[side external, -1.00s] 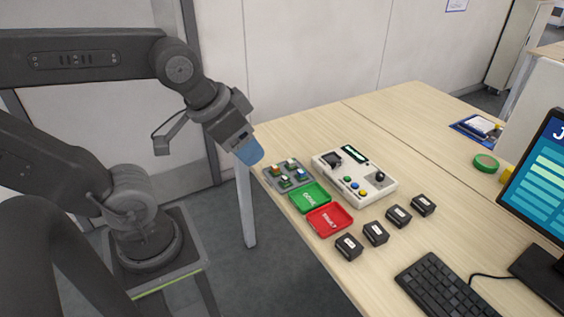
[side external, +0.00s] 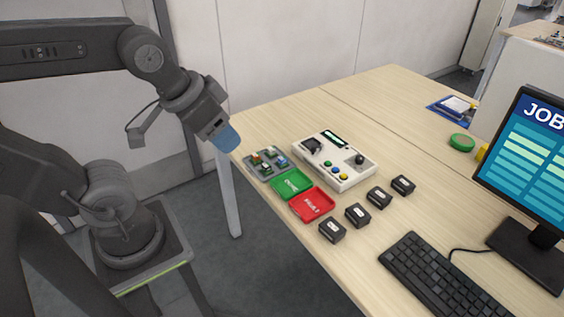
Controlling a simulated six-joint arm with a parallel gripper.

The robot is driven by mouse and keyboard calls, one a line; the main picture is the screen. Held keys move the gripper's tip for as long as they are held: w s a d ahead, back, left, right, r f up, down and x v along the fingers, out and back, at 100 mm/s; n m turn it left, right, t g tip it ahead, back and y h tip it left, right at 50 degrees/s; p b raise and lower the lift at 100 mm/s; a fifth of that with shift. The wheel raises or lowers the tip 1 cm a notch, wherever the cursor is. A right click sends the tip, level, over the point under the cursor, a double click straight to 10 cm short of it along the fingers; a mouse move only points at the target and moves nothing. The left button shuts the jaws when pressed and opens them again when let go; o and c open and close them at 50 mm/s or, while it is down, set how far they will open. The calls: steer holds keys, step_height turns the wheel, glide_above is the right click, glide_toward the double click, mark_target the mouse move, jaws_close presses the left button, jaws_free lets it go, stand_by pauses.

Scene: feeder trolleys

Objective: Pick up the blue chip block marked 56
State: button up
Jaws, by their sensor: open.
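A small grey tray (side external: 251,171) near the table's left edge holds several small coloured chip blocks. One of them, toward the tray's right side, looks blue (side external: 282,161). The markings on the blocks are too small to read, so I cannot tell which is 56. My gripper (side external: 228,143) has blue fingertips and hangs above and to the left of the tray, apart from it. It is open and no block shows in it.
A green tray (side external: 291,184) and a red tray (side external: 312,204) lie beside the grey tray. A white tester (side external: 347,174) stands behind them. Several black blocks (side external: 357,215), a keyboard (side external: 444,279) and a monitor (side external: 528,150) are to the right. The table's far middle is clear.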

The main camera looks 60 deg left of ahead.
steer(key=shift+c, duration=1.2)
steer(key=n+g, duration=0.6)
steer(key=n, duration=1.2)
glide_above(281, 157)
steer(key=f, duration=2.8)
steer(key=shift+s+d, duration=0.1)
steer(key=shift+d, duration=0.15)
steer(key=shift+a+f, duration=0.2)
steer(key=shift+f, duration=2.7)
